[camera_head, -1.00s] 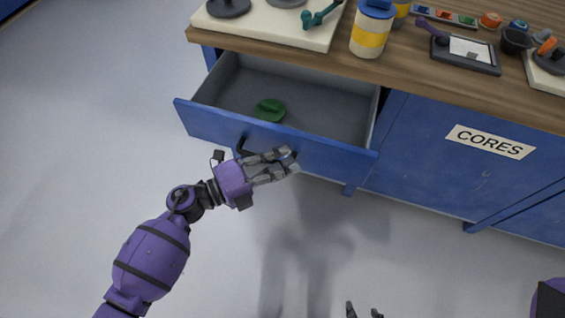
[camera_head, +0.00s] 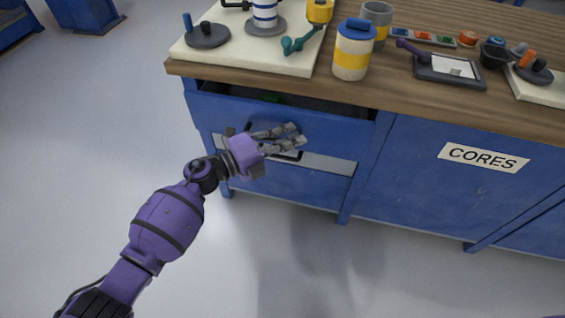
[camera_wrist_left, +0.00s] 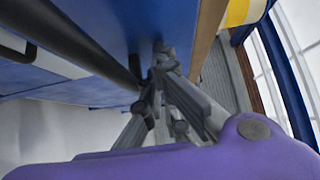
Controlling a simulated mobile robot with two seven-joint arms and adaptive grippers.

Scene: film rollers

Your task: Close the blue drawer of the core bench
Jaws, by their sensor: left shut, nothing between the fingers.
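The blue drawer (camera_head: 325,135) of the core bench (camera_head: 450,195) is pushed most of the way in. My left gripper (camera_head: 297,135) is shut and empty in front of the drawer face. In the left wrist view its fingers (camera_wrist_left: 163,62) are close against the blue front (camera_wrist_left: 110,25), beside a black bar handle (camera_wrist_left: 65,40); I cannot tell whether they touch. My right gripper is out of view.
On the wooden top (camera_head: 420,95) stand a yellow-banded jar (camera_head: 352,55), a cream board (camera_head: 245,53) with parts, and a grey tablet-like tray (camera_head: 450,72). The floor in front is clear.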

